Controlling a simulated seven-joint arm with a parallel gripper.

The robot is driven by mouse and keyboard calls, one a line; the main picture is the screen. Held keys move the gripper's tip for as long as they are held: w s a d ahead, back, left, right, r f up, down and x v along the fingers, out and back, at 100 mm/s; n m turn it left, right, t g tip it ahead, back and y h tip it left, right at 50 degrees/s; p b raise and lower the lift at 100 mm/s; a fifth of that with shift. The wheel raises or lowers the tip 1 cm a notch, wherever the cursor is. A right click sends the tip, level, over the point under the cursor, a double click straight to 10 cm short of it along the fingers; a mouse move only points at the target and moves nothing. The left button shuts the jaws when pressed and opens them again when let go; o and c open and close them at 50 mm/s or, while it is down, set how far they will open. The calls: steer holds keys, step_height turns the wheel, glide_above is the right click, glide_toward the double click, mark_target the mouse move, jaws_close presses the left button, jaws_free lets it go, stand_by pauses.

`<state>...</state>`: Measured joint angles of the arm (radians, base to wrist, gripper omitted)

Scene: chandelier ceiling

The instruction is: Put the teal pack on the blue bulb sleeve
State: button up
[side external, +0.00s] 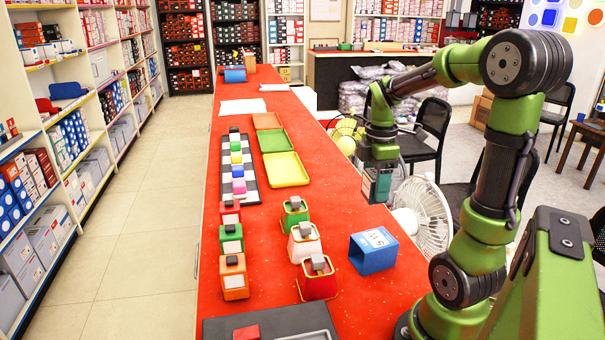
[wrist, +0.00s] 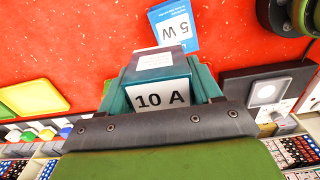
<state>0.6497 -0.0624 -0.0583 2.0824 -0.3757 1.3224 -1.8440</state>
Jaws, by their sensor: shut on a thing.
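The teal pack (side external: 377,186) is held in the air by my gripper (side external: 379,168), over the right side of the red table. In the wrist view, the pack (wrist: 158,97) sits between the two fingers of my gripper (wrist: 163,80), with a "10 A" label facing the camera. The blue bulb sleeve (side external: 373,251) rests on the table, nearer the side camera than the pack, apart from it. The sleeve (wrist: 174,27) also shows in the wrist view beyond the pack, with "5 W" on its top; its lower part there is hidden by the pack.
Red, white and green containers with grey blocks, such as the red one (side external: 318,284), stand left of the sleeve. Green (side external: 282,166) and yellow trays (side external: 286,181) lie farther back. A checkered strip (side external: 250,187) holds coloured blocks. A fan (side external: 424,217) stands beside the table.

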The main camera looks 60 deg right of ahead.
mark_target(375, 239)
steer(key=shift+s+a+f, duration=0.3)
steer(key=shift+s+f, duration=0.05)
steer(key=shift+f, duration=1.3)
steer(key=shift+s+a+f, duration=0.35)
steer(key=shift+s+f, duration=0.05)
steer(key=shift+f, duration=1.2)
steer(key=shift+s+a+f, duration=0.3)
steer(key=shift+s+f, duration=0.05)
steer(key=shift+f, duration=1.3)
steer(key=shift+f, duration=0.1)
steer(key=o, duration=1.1)
steer(key=shift+c, duration=0.2)
